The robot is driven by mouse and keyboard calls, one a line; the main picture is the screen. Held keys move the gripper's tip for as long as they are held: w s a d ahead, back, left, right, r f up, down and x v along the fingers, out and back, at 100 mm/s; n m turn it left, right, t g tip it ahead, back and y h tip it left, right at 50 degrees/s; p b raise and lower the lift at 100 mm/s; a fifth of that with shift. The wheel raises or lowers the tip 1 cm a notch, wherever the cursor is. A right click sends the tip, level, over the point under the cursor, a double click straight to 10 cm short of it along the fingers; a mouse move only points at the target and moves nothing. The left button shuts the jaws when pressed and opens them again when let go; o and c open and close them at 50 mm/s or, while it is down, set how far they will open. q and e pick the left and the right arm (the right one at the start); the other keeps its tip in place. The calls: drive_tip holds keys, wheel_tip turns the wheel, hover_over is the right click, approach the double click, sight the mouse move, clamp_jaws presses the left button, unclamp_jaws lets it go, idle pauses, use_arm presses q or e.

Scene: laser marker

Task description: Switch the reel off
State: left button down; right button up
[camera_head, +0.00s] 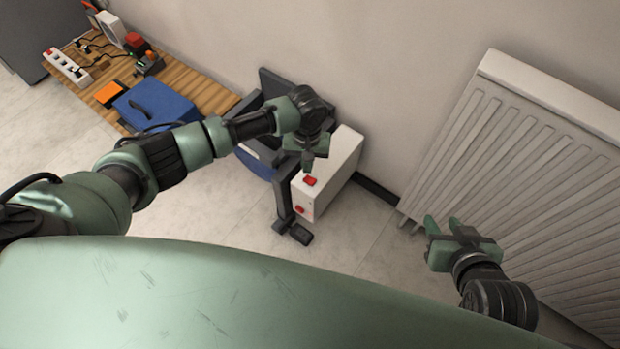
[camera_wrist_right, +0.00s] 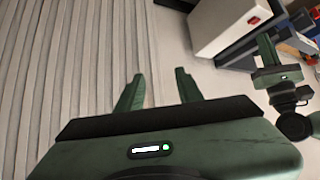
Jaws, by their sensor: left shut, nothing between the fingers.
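A white box (camera_head: 335,172) stands on the floor by the wall, beside a dark frame with a blue part (camera_head: 258,160). I cannot tell for sure which of these is the reel. The box has a red switch (camera_head: 310,181) on top and another red switch (camera_head: 299,209) on its front face. My left gripper (camera_head: 308,166) is shut and empty, pointing down close above the top switch; I cannot tell whether it touches. The box also shows in the right wrist view (camera_wrist_right: 222,27). My right gripper (camera_head: 441,223) is open and empty, away from the box.
A ribbed white radiator (camera_head: 520,170) stands at the right, close to my right gripper. A wooden bench (camera_head: 195,85) at the left holds a blue case (camera_head: 160,105), an orange-topped item (camera_head: 109,93) and a white power strip (camera_head: 68,68).

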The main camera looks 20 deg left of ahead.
use_arm(q)
drive_tip(key=shift+r+p, duration=0.65)
drive_tip(key=shift+p, duration=0.1)
drive_tip(key=shift+r+p, duration=0.6)
drive_tip(key=shift+p, duration=0.2)
use_arm(e)
drive_tip(key=s+d+f+g+h, duration=0.1)
drive_tip(key=s+d+f+g, duration=0.2)
drive_tip(key=s, duration=0.7)
drive_tip(key=g, duration=0.2)
drive_tip(key=shift+s+d+g, duration=0.2)
drive_tip(key=shift+s+g, duration=0.1)
drive_tip(key=shift+f, duration=0.1)
